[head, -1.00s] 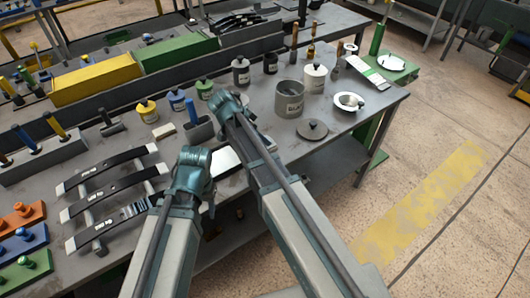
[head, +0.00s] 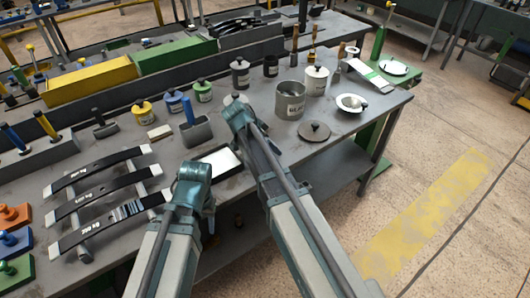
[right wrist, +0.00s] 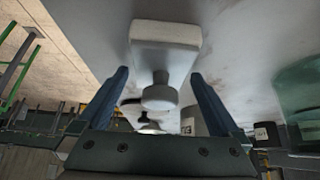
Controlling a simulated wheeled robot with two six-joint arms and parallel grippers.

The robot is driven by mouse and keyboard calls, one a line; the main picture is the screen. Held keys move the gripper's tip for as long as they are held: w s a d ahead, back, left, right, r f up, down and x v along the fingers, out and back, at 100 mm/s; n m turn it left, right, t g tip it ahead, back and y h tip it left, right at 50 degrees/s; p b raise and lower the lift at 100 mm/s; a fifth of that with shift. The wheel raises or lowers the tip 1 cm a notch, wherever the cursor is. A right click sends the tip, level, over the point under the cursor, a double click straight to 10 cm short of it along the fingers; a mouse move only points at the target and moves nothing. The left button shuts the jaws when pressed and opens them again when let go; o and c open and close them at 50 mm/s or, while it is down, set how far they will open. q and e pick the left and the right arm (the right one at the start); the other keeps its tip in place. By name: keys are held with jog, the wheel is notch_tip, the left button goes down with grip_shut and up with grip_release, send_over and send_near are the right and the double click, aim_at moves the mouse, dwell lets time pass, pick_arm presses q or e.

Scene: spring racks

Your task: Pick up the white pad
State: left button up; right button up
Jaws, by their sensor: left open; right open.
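The white pad (right wrist: 165,45) is a pale block with a round knob, seen in the right wrist view. My right gripper (right wrist: 160,82) is open, with one blue finger on each side of the knob. The fingers look apart from it. In the head view my right wrist hides most of what is beneath it; only a small pale top shows just beyond it. My left gripper (head: 210,222) is open and empty by the bench's front edge, partly hidden by its own wrist.
A white-topped tray (head: 220,161) lies between my wrists. A grey pot (head: 290,101), a dark lid (head: 314,131) and a white bowl (head: 351,103) stand to the right. Labelled spring bars (head: 105,205) fill the left. Small jars stand behind. The floor at right is clear.

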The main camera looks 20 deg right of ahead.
jog(key=shift+r, duration=0.1)
jog(key=c, duration=1.3)
jog(key=shift+r, duration=0.15)
notch_tip(320, 180, up, 10)
jog(key=p, duration=1)
jog(key=o, duration=0.9)
jog(key=shift+f, duration=0.2)
jog(key=shift+c, duration=0.2)
jog(key=c, duration=0.7)
jog(key=shift+a, duration=0.1)
